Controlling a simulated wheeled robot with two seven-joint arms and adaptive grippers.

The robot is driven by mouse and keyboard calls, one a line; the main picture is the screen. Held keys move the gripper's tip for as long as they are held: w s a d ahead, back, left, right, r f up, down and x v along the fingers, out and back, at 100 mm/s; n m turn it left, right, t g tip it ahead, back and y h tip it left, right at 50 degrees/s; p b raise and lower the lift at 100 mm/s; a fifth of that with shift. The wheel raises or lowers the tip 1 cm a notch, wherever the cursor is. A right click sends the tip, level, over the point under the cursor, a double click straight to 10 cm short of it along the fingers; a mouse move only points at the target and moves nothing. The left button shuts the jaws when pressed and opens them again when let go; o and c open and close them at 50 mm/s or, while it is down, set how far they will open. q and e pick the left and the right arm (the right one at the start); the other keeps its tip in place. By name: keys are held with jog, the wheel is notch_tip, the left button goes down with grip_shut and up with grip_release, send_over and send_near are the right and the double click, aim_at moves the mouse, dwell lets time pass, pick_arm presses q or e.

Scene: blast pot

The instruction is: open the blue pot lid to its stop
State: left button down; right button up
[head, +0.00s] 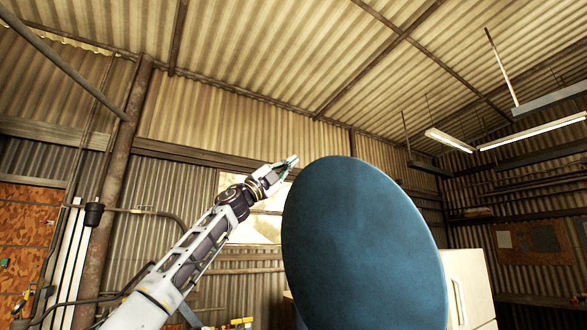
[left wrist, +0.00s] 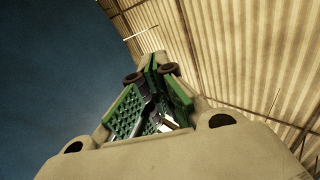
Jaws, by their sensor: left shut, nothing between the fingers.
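The blue pot lid (head: 362,250) is a large oval disc that stands steeply raised in the middle of the head view. Its lower edge runs out of the picture, so the pot and hinge are hidden. My left gripper (head: 291,162) is raised beside the lid's upper left edge, shut and empty. I cannot tell whether it touches the lid. In the left wrist view the green-padded fingers of the left gripper (left wrist: 155,100) are together, and the blue lid surface (left wrist: 50,60) fills the left side. My right gripper is not in view.
A cream cabinet (head: 468,283) with a handle stands behind the lid on the right. A rusty post (head: 113,180) and pipes are at the left. Strip lights (head: 530,132) hang at the upper right. The space above the lid is free.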

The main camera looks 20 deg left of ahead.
pick_arm(q)
jog(key=s+a+f+b, duration=0.1)
jog(key=s+a+b, duration=0.2)
jog(key=s+a, duration=0.1)
jog(key=shift+s+a+f, duration=0.25)
jog(key=shift+s, duration=0.15)
dwell(0.4)
